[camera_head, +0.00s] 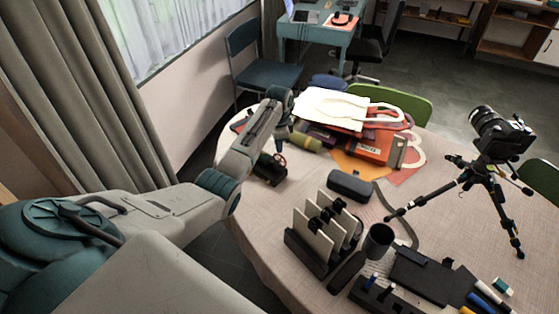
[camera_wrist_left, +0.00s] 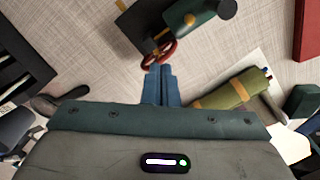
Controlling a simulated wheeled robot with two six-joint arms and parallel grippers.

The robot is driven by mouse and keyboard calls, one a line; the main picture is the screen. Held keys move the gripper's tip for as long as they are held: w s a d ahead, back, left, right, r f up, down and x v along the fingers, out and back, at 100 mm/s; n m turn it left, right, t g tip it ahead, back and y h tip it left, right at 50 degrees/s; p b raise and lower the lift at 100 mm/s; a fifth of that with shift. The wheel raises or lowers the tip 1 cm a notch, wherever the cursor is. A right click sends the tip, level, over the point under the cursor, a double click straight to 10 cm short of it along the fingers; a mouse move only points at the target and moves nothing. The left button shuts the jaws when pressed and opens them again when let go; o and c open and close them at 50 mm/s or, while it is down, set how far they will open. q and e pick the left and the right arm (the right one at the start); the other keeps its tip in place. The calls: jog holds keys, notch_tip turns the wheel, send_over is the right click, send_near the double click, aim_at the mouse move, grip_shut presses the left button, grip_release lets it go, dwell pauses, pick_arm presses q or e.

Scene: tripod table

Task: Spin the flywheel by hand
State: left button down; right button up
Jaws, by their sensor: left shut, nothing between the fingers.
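A small dark green and black machine (camera_head: 268,170) sits on the table's far left part, with a red flywheel (camera_head: 281,160) at its side. In the left wrist view, the red flywheel (camera_wrist_left: 160,54) stands just past my fingertips, beside the machine's green cylinder (camera_wrist_left: 190,18) and dark base. My left gripper (camera_head: 284,134) reaches down over the table just above the wheel. In the wrist view its blue fingers (camera_wrist_left: 159,70) are together and empty, with the tips at the lower edge of the wheel. I cannot tell whether they touch it. My right gripper is in no view.
An olive roll (camera_head: 304,142) lies right of the machine; it also shows in the wrist view (camera_wrist_left: 230,92). Bags and an orange box (camera_head: 362,146) lie beyond. A black organizer (camera_head: 318,250) and a camera on a tripod (camera_head: 490,170) stand to the right.

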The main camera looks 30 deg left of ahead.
pick_arm(q)
jog(key=shift+f+b, duration=0.4)
jog(key=shift+f, duration=0.45)
dwell(0.8)
